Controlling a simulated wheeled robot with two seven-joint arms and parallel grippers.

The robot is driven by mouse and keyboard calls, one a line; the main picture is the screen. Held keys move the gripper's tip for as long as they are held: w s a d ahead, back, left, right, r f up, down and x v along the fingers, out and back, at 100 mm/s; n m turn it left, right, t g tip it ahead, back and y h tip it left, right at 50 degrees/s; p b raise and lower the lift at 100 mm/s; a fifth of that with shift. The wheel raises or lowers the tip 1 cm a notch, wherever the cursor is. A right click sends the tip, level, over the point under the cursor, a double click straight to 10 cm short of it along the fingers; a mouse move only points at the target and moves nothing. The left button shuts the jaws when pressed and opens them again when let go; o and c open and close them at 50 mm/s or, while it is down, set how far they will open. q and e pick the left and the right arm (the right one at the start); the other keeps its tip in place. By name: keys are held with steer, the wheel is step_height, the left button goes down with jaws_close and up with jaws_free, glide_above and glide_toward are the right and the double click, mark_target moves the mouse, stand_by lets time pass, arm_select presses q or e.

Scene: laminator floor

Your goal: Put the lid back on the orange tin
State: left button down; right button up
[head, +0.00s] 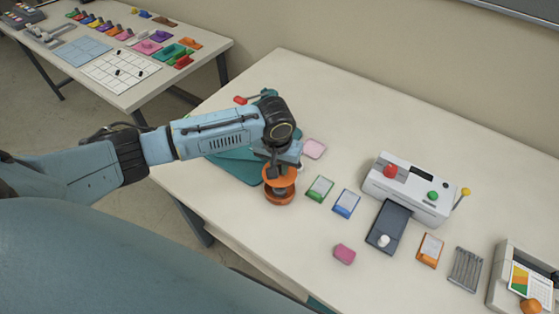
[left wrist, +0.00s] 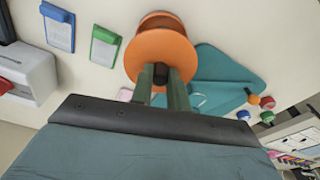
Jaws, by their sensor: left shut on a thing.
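The orange lid (head: 280,178) is a flat orange disc. My left gripper (head: 273,164) is shut on it from above. In the left wrist view the two fingers (left wrist: 166,88) pinch the middle of the lid (left wrist: 148,56). The orange tin (head: 279,196) stands upright on the white table directly below the lid. In the left wrist view the tin (left wrist: 160,19) shows partly beyond the lid, which hides the rest. I cannot tell whether the lid touches the tin's rim or hangs just above it. My right gripper is not in view.
A teal mat (head: 240,168) lies left of the tin. Green (head: 319,188) and blue (head: 346,203) framed cards and a pink block (head: 345,254) lie to its right. A white laminator (head: 408,187) stands farther right.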

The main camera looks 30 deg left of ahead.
mark_target(279, 180)
arm_select(q)
steer(key=shift+f+b, duration=2.05)
steer(key=shift+b, duration=0.6)
steer(key=shift+f, duration=1)
steer(key=shift+p, duration=0.4)
steer(key=shift+f+p, duration=0.15)
steer(key=shift+p, duration=1.3)
steer(key=c, duration=0.8)
jaws_free()
